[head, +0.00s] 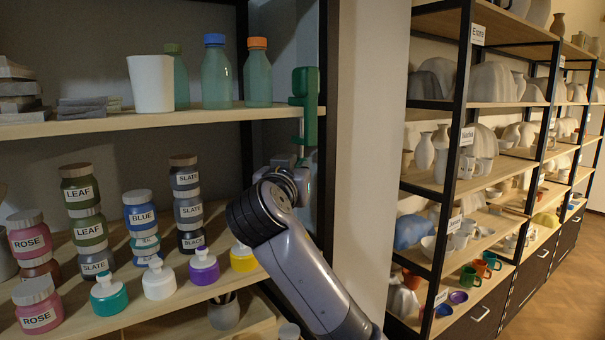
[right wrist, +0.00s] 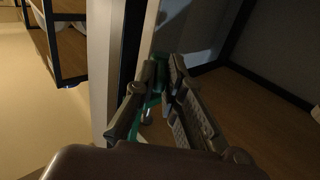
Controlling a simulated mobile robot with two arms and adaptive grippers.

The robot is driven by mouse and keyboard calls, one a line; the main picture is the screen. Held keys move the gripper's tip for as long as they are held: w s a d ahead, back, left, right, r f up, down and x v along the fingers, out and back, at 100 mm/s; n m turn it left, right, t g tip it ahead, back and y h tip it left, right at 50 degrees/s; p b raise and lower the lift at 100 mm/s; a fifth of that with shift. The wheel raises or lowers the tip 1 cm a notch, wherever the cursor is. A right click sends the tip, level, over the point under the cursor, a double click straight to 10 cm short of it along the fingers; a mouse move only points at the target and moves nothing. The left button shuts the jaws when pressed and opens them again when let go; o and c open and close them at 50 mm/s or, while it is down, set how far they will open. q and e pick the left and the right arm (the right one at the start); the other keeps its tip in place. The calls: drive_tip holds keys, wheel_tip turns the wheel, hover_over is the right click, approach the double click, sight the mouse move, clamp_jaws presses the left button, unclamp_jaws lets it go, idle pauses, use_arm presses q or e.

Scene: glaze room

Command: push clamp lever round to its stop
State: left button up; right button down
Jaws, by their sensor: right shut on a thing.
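A green clamp (head: 304,86) is at the right-hand upright of the left shelf unit, near the upper shelf board. Green parts of it run down to my right gripper (head: 300,160), which is just below it in the head view. In the right wrist view the fingers of my right gripper (right wrist: 165,68) are close together, with a green piece, the clamp lever (right wrist: 154,98), between them. The gripper and wrist hide much of the lever, so its angle and its stop cannot be made out. My left gripper is not in view.
Teal bottles (head: 215,75) and a white cup (head: 151,84) stand on the upper shelf, left of the clamp. Labelled jars (head: 186,205) and squeeze bottles (head: 203,268) fill the lower shelf beside my right arm. A pale wall end (head: 365,150) is close on the right.

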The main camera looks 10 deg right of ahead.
drive_tip(key=shift+w+a+f+m+g+h+b, duration=0.1)
drive_tip(key=shift+w+a+m+g+h+b, duration=0.1)
drive_tip(key=shift+m+g+h, duration=0.4)
drive_tip(key=shift+w+a+m+g+h+b, duration=0.15)
drive_tip(key=shift+m+h, duration=0.25)
drive_tip(key=shift+h, duration=0.4)
drive_tip(key=shift+s, duration=0.1)
drive_tip(key=c, duration=2)
unclamp_jaws()
drive_tip(key=shift+o, duration=0.2)
drive_tip(key=v, duration=1.2)
